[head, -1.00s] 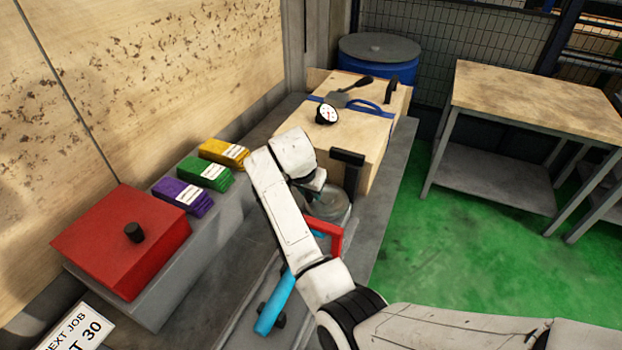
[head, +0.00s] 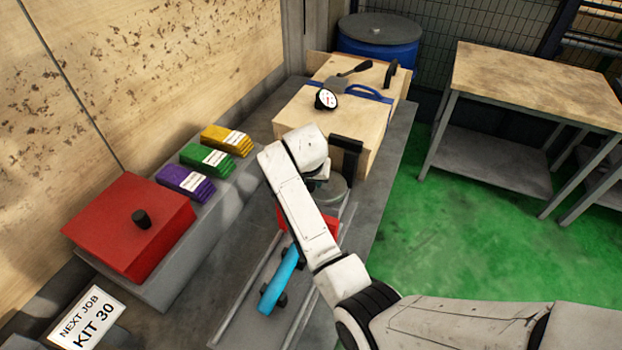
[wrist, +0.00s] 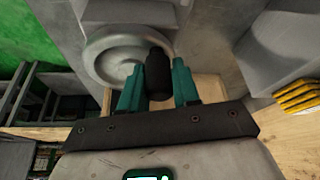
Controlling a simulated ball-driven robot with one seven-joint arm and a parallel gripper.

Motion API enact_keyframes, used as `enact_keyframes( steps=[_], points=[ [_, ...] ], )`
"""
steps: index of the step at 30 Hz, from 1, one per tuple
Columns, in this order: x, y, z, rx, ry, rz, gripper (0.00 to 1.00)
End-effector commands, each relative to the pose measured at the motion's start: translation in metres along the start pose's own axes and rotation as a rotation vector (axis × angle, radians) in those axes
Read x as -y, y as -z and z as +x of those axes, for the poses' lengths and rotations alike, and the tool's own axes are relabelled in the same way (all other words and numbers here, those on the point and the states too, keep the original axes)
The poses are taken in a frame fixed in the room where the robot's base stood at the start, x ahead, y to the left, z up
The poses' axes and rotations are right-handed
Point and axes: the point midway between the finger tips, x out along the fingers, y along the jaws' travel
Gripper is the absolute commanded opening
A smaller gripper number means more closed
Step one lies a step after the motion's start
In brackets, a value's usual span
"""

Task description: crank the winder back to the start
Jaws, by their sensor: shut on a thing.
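The winder shows in the wrist view as a round grey handwheel (wrist: 103,58) with a black crank handle (wrist: 157,78). My gripper (wrist: 159,68) has its teal fingers on either side of this handle and is shut on it. In the head view, the pale wheel (head: 334,189) lies flat beside the near end of the wooden box, partly covered by my arm. The fingers are mostly hidden there, and the crank handle cannot be made out.
A light blue bar (head: 279,280) and a red part (head: 290,216) lie along the grey bench rail below my arm. A red box (head: 130,225) and purple, green and yellow packs stand left. The wooden box (head: 300,112) carries a dial gauge (head: 326,99).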

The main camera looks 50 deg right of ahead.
Motion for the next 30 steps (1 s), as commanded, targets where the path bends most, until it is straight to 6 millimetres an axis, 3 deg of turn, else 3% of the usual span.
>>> enact_keyframes(
  steps=[3, 4, 9, 20, 30],
  points=[
    [0.001, 0.001, -0.001, -0.002, 0.001, 0.000, 0.01],
    [0.001, 0.001, -0.001, -0.002, 0.001, 0.001, 0.34],
    [0.000, 0.000, 0.000, -0.001, 0.000, 0.001, 0.50],
    [0.001, 0.000, -0.006, -0.002, 0.000, 0.001, 0.52],
    [0.002, 0.000, -0.064, -0.005, 0.003, 0.001, 0.52]
  ],
)
